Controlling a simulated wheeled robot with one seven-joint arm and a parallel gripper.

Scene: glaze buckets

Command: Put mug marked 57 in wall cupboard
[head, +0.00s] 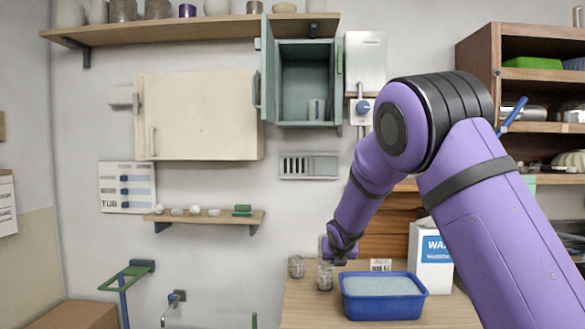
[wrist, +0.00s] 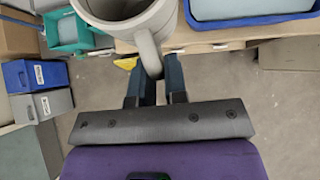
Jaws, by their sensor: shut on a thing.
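A grey mug (wrist: 150,24) fills the top of the wrist view, cut off by the frame edge. My gripper (wrist: 158,68) is shut on its handle, with the two dark fingers on either side of it. No number shows on the mug from this angle. In the head view my gripper (head: 340,250) is low over the table, and I cannot make out the mug there. A teal wall cupboard (head: 273,85) hangs above, left of my arm. Its front is open, and a small pale item (head: 316,109) stands on its floor at the right.
A blue tub (head: 384,308) and glass jars (head: 296,267) stand on the table (head: 300,312) near my gripper. A white box (head: 430,257) stands behind. A cream wall cabinet (head: 200,115) is left of the teal cupboard; a grey box (head: 365,65) is right.

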